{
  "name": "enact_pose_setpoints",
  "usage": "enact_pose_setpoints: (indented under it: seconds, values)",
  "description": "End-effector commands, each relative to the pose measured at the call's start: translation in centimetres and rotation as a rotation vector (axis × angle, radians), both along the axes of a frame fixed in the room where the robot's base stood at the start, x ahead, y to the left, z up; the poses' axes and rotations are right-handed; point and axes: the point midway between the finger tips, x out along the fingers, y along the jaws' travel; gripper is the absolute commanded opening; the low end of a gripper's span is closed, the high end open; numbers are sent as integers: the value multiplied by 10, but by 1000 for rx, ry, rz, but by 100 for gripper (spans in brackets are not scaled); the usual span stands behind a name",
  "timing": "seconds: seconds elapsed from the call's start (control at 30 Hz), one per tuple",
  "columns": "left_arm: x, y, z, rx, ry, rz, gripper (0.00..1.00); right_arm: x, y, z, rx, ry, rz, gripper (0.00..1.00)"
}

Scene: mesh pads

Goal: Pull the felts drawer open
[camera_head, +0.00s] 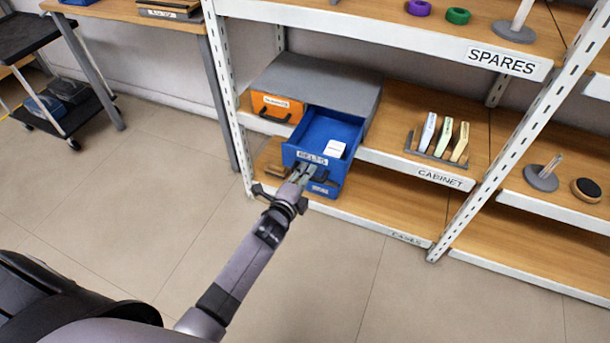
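A small cabinet with a grey top (318,82) stands on the middle shelf. Its upper right blue drawer (332,131) is pulled well out, with a white item lying inside. The drawer's front label looks like "FELTS" or "BELTS"; the first letter is unclear. My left gripper (303,172) is at this drawer's front, just below the label. Its fingers are close together and appear shut on the handle, which they mostly hide. My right gripper is not in view.
An orange drawer (276,107) sits shut at left, and another blue drawer front (324,190) is below the open one. A rack of upright coloured pieces (439,140) stands to the right. A white shelf post (228,100) is close on the left. The floor in front is clear.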

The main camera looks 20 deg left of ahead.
Motion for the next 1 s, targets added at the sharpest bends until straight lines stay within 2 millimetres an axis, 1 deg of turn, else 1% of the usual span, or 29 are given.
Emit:
enact_pose_setpoints:
  seconds: [0.1, 0.33, 0.47, 0.57, 0.67, 0.8, 1.0]
  values:
    - [0, 0, 0, 0, -1, 0, 33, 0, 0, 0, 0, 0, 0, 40]
    - [0, 0, 1, 0, -1, 0, 33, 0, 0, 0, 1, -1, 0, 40]
    - [-6, 0, 1, 1, 0, 0, 33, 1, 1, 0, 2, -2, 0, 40]
    - [-18, 1, 3, 2, 0, 0, 33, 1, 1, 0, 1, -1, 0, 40]
    - [-36, 2, 7, 1, 1, -1, 33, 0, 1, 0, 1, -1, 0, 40]
    - [-65, 2, 13, 0, 2, -1, 33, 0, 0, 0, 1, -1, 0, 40]
    - [-99, 3, 21, 0, 1, 0, 33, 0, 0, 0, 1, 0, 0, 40]
